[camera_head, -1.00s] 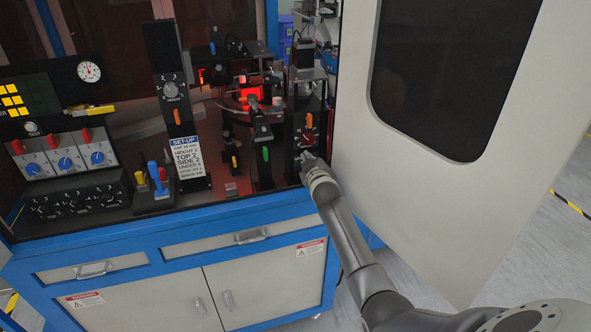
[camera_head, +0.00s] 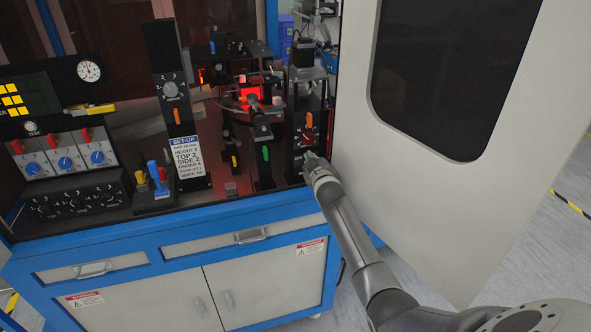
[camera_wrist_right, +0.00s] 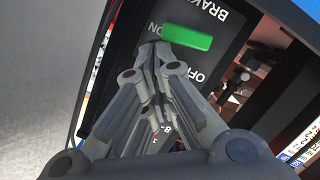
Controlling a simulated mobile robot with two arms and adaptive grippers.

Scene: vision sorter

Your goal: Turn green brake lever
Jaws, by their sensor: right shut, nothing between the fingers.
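The green brake lever (camera_wrist_right: 188,40) shows in the right wrist view as a short bright green bar on a black panel, beside upside-down "BRAKE" and "OFF" lettering. My right gripper (camera_wrist_right: 153,52) is shut and empty, its fingertips just beside the bar's left end. I cannot tell whether they touch it. In the head view my right gripper (camera_head: 309,158) is at the lower front of the black panel at the right end of the cabinet, where the lever is hidden or too small to make out. My left gripper is not in view.
An orange lever (camera_head: 309,121) and a red-marked dial (camera_head: 309,137) sit just above the gripper. A separate green handle (camera_head: 266,153) is on a neighbouring post to the left. The open white door (camera_head: 450,190) stands close on the right.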

